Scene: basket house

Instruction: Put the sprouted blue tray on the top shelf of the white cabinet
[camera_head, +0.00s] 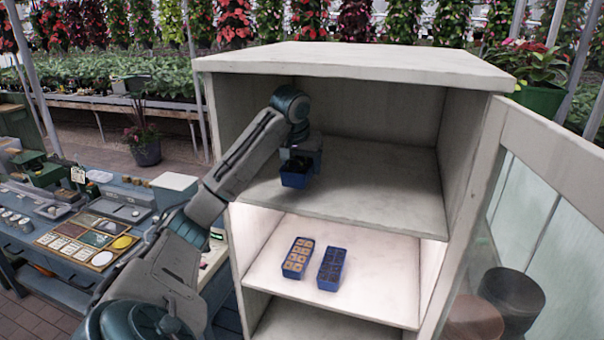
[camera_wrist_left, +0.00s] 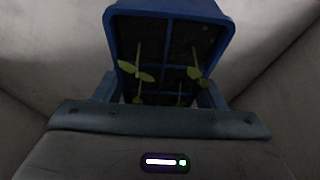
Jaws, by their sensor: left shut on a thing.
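The sprouted blue tray (camera_wrist_left: 170,45) shows in the left wrist view with dark cells and small green sprouts. My left gripper (camera_wrist_left: 165,92) is shut on it. In the head view the same tray (camera_head: 295,178) hangs from my left gripper (camera_head: 298,160) inside the top compartment of the white cabinet (camera_head: 350,62). It is above or close to the top shelf (camera_head: 370,190); I cannot tell whether it touches. My right gripper is not in view.
A blue tray with orange-yellow cells (camera_head: 298,258) and a blue tray with dark cells (camera_head: 331,269) stand on the lit shelf below. The cabinet door (camera_head: 540,190) stands open at the right. The top shelf is clear right of my gripper.

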